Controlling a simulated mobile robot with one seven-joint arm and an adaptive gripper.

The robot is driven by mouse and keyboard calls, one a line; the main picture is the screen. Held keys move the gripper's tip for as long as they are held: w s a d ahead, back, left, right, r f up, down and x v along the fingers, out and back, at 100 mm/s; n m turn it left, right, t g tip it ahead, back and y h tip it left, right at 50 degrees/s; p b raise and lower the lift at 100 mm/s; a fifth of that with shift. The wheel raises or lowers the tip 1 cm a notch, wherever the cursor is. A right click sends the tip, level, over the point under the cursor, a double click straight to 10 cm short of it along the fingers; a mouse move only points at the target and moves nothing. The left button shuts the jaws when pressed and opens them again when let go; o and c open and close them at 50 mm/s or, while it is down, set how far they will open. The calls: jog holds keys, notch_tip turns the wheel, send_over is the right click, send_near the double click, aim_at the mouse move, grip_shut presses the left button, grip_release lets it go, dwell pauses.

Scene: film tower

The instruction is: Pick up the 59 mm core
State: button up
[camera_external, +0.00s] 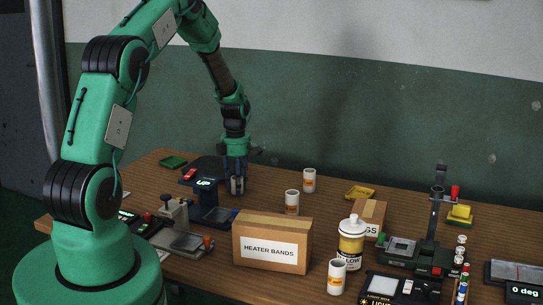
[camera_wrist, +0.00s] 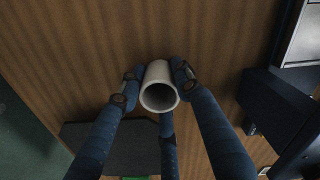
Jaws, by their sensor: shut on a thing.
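My gripper (camera_external: 237,188) is low over the back left of the table, beside the dark device with the lit "UP" display. In the wrist view, its blue fingers (camera_wrist: 154,84) are shut around a pale hollow core (camera_wrist: 158,75), with its open end facing the camera. In the outside view the fingers mostly hide this core, and I cannot tell whether it touches the table. No size marking is readable.
The "UP" device (camera_external: 208,207) stands close to the gripper. A "HEATER BANDS" box (camera_external: 272,244), a yellow-labelled bottle (camera_external: 351,243) and another carton (camera_external: 369,216) stand in the middle. Bench devices (camera_external: 428,252) fill the right. Bare wood lies right of the gripper.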

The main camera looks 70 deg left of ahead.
jog(key=shift+r, duration=0.15)
notch_tip(320, 180, up, 10)
jog(key=p, duration=0.2)
dwell(0.5)
